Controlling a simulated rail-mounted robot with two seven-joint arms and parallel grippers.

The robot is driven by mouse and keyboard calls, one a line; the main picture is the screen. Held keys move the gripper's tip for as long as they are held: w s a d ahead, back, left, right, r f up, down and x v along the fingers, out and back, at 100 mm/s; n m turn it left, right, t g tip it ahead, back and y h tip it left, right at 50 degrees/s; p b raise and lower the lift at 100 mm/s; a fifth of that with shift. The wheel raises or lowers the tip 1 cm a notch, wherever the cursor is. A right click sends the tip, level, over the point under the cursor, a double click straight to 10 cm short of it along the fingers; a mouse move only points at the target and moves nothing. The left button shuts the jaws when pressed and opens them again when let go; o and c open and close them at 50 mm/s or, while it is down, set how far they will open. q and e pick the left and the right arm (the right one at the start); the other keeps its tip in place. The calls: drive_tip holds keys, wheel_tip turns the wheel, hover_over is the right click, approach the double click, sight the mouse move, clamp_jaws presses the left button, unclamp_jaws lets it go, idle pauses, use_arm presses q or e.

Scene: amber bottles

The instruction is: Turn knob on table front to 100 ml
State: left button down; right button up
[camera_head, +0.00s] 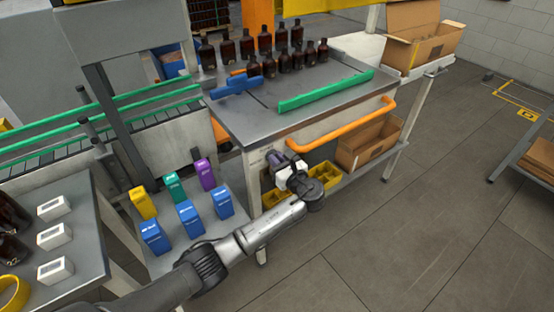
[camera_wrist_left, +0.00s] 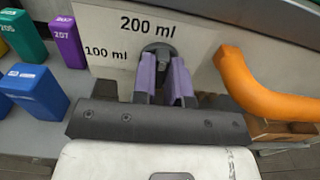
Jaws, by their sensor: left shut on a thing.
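The dark round knob (camera_wrist_left: 159,48) is on the pale front panel (camera_wrist_left: 110,22) of the table, in the left wrist view. The label "200 ml" is above it and the label "100 ml" is to its left. My left gripper (camera_wrist_left: 165,72) has its two purple fingers shut on the knob, one on each side. The fingers hide part of the knob, and I cannot tell which label it points to. In the head view my left gripper (camera_head: 274,160) is at the table front, and the knob is hidden behind it. My right gripper is not in view.
An orange handle rail (camera_head: 345,128) sticks out just right of the knob. Yellow bins (camera_head: 325,174) and a cardboard box (camera_head: 368,145) are on the shelf below. Several coloured boxes (camera_head: 187,218) stand to the left. Amber bottles (camera_head: 269,67) stand on the tabletop.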

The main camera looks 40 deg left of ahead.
use_arm(q)
drive_tip(key=n, duration=1.7)
drive_tip(key=shift+s+f+b, duration=0.2)
drive_tip(key=shift+b, duration=0.15)
drive_tip(key=shift+n, duration=0.5)
drive_tip(key=c, duration=1.1)
unclamp_jaws()
drive_tip(key=shift+c, duration=0.2)
